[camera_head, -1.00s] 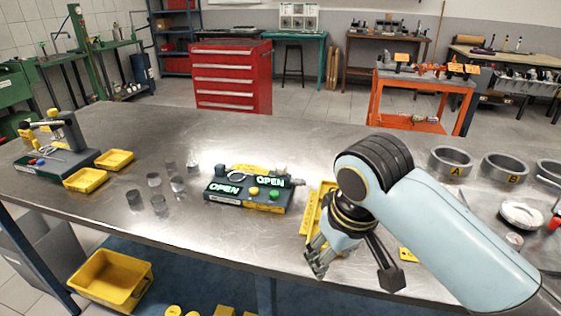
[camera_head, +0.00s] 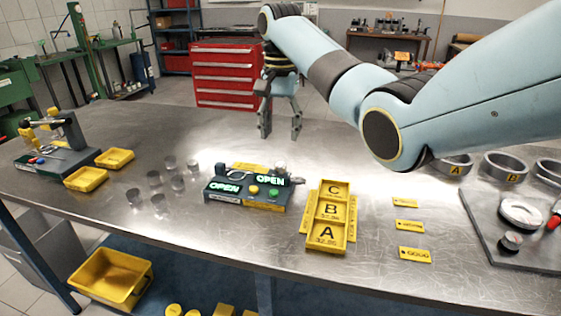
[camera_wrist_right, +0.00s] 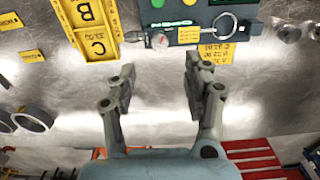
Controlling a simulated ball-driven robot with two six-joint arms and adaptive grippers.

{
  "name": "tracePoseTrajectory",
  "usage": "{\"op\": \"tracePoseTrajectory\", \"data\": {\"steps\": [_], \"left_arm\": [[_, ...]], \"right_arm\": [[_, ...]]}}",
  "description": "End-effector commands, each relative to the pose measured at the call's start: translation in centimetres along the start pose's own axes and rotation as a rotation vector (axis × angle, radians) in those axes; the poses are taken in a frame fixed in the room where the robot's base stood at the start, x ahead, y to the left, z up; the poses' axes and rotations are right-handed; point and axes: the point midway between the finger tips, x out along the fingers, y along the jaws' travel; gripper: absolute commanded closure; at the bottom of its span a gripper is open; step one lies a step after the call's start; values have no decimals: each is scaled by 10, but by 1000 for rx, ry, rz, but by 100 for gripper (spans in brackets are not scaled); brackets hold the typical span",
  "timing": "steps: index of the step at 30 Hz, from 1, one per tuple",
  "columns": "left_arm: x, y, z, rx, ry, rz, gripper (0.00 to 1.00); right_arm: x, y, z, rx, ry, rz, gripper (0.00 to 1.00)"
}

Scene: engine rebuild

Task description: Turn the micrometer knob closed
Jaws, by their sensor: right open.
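A dark box (camera_head: 245,192) with two lit green OPEN signs, a yellow button and a green button sits on the steel table. A small micrometer is at its back edge; its silver knob (camera_head: 281,166) shows at the back right. In the right wrist view the knob end (camera_wrist_right: 159,41) lies ahead of the fingers, and the ring-shaped frame (camera_wrist_right: 225,24) is to its right. My right gripper (camera_head: 280,126) points down, open and empty, above the table behind the box and apart from the knob. My left gripper is out of view.
A yellow tray (camera_head: 344,245) marked A, B and C stands right of the box. Several small grey cylinders (camera_head: 154,178) stand to its left. Grey rings (camera_head: 503,166) and a dark plate (camera_head: 480,222) are at the right. The table behind the box is mostly clear.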

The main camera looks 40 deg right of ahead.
Motion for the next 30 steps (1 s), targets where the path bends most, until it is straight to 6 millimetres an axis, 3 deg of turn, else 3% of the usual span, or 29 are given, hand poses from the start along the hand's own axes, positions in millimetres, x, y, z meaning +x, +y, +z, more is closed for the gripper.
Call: {"op": "tracePoseTrajectory", "data": {"steps": [6,13,25,30], "left_arm": [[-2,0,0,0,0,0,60],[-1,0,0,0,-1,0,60],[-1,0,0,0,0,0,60],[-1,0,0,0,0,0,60]], "right_arm": [[46,1,1,-2,-3,4,49],[81,1,1,-2,0,2,49],[90,0,1,-3,2,0,49],[90,0,1,-3,2,0,70]]}}
